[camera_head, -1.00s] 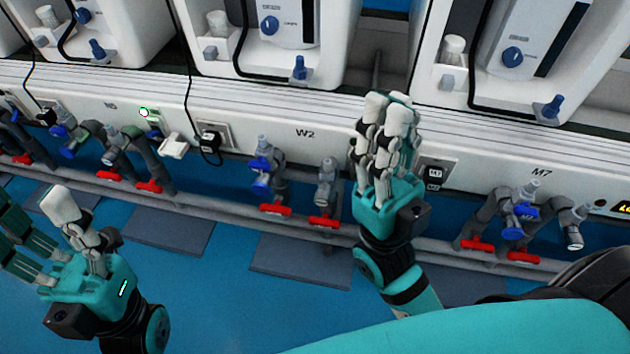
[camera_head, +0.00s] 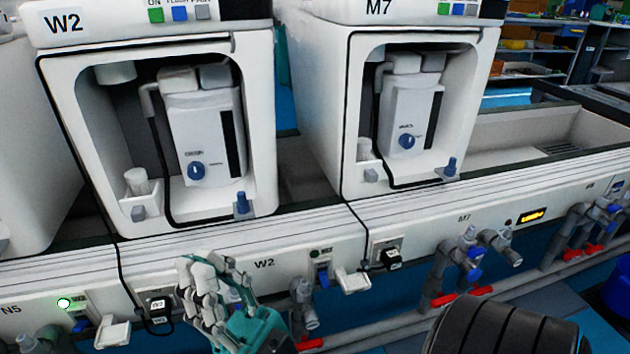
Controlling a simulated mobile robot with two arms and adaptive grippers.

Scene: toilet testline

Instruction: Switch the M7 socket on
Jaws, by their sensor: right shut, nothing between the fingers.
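The M7 socket (camera_head: 386,254) is on the white front panel, with a black plug in it. Its cable runs up to the white M7 machine (camera_head: 326,150). Left of the socket are a small blue switch (camera_head: 322,272) with an unlit dark indicator above it and a white flap (camera_head: 352,281) that sticks out. My right gripper (camera_head: 207,290) has its fingers shut and empty. It is in front of the panel, left of the M7 socket and switch and just right of the W2 socket (camera_head: 158,306). My left gripper is not in view.
The W2 machine (camera_head: 262,120) stands left of the M7 machine. A green light (camera_head: 63,303) is lit at the far left. Grey pipes with red and blue valves (camera_head: 463,262) run below the panel.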

